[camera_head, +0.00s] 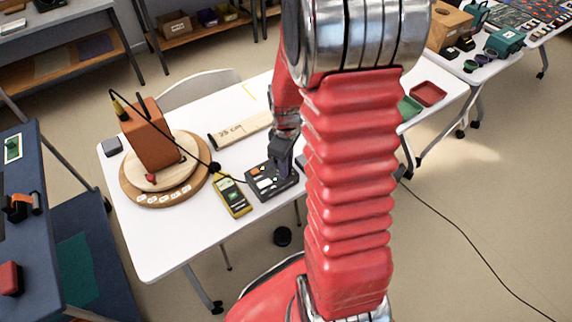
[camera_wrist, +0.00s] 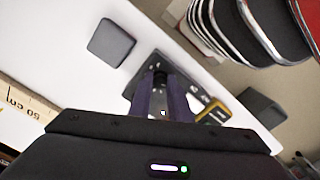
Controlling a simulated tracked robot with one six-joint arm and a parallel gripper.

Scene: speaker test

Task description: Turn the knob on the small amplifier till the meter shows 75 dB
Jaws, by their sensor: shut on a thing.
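The small amplifier (camera_head: 262,186) is a dark flat box on the white table, with several light and coloured marks on its top. It also shows in the wrist view (camera_wrist: 140,78). My gripper (camera_head: 281,168) points down over its far right part. In the wrist view my gripper (camera_wrist: 162,88) has its two fingers on either side of the dark knob (camera_wrist: 160,77) and is shut on it. The fingers hide much of the knob. The yellow meter (camera_head: 232,196) lies just left of the amplifier; part of it shows in the wrist view (camera_wrist: 213,111). Its reading is too small to tell.
A brown speaker box (camera_head: 152,135) stands on a round wooden board (camera_head: 132,188), with a black cable and microphone beside it. A ruler-marked strip (camera_head: 240,130) lies behind the amplifier. A grey block (camera_wrist: 111,42) is near the knob. The table's front edge is close.

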